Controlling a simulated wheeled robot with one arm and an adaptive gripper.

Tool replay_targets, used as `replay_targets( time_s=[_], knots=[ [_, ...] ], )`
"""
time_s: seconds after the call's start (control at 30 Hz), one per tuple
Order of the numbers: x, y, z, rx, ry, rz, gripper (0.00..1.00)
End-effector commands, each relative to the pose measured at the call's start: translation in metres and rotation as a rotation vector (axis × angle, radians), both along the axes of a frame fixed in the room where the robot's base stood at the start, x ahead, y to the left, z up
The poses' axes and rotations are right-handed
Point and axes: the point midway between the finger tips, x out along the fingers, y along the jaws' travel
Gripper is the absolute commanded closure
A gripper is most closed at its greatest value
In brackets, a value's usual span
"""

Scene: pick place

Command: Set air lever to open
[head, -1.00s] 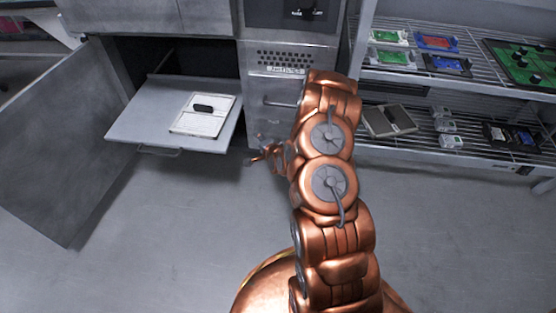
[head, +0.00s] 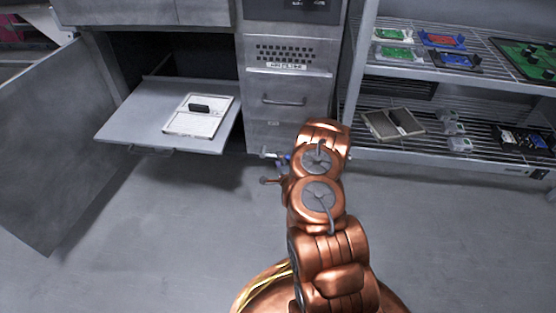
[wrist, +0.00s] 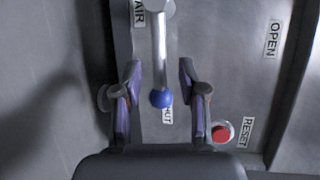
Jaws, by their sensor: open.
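The air lever (wrist: 160,62) is a silver rod with a blue ball knob (wrist: 161,98), on a grey metal panel in the wrist view. It points from a round pivot at the top towards the SHUT label (wrist: 167,108), which the knob partly covers. The AIR label (wrist: 139,14) is beside the pivot, and the OPEN label (wrist: 272,40) is to the right. My gripper (wrist: 158,75) is open, with one finger on each side of the lever and visible gaps to both. In the head view, my arm hides most of the lever area; a small blue spot (head: 287,157) shows beside the arm.
A red button (wrist: 222,132) with a RESET label (wrist: 247,132) is right of the right finger. In the head view, an open cabinet door (head: 50,150) and pulled-out shelf (head: 125,125) stand left. A wire rack (head: 460,75) stands right. The floor between is clear.

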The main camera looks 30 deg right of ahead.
Motion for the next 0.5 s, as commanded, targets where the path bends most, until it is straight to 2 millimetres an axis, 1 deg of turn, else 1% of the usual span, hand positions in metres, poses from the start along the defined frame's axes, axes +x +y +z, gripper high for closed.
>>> replay_targets(
  time_s=[0.03,0.2,0.33,0.5],
  knots=[
    [0.008,-0.001,-0.004,-0.002,-0.003,0.002,0.59],
    [0.024,-0.007,-0.006,-0.002,-0.002,0.002,0.59],
    [0.029,-0.008,-0.007,0.000,0.000,0.002,0.59],
    [0.030,-0.009,-0.006,0.001,0.002,0.001,0.59]
  ],
)
